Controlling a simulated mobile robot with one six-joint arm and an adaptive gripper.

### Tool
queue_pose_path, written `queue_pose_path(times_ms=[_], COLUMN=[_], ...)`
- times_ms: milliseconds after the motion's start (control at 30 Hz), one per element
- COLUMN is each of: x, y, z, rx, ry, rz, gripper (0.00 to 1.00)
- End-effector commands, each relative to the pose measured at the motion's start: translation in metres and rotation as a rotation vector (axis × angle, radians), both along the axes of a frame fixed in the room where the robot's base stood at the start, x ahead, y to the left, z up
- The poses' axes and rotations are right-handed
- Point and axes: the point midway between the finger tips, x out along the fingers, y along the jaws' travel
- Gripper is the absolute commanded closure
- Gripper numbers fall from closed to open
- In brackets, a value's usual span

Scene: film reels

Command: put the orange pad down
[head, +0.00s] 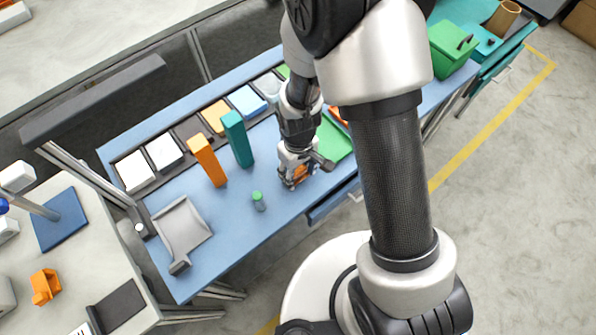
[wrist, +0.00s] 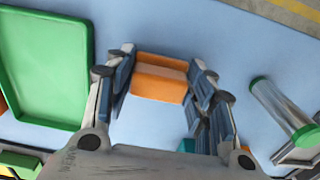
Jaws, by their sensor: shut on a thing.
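The orange pad (wrist: 160,78) is a small block between the two fingers of my gripper (wrist: 160,80) in the wrist view. My gripper is shut on it, one finger on each side. In the head view my gripper (head: 297,178) is low over the blue table (head: 250,222), with a bit of orange showing at its fingers. Whether the pad touches the table cannot be told. Bare blue surface shows around the pad in the wrist view.
A green tray (wrist: 45,62) lies left of my gripper in the wrist view. A clear cylinder with green ends (wrist: 282,110) is to the right. In the head view an orange block (head: 207,161) and a teal block (head: 237,139) stand upright, and a grey tray (head: 183,228) lies farther left.

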Motion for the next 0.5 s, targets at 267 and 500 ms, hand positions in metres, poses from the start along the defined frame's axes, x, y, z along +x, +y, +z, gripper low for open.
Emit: queue_pose_path(times_ms=[267, 500], x=[0.0004, 0.0003], y=[0.0001, 0.0001], z=[-0.0008, -0.0015], rx=[0.001, 0.001], ry=[-0.001, -0.001], rz=[0.0, 0.0], gripper=[0.7, 0.39])
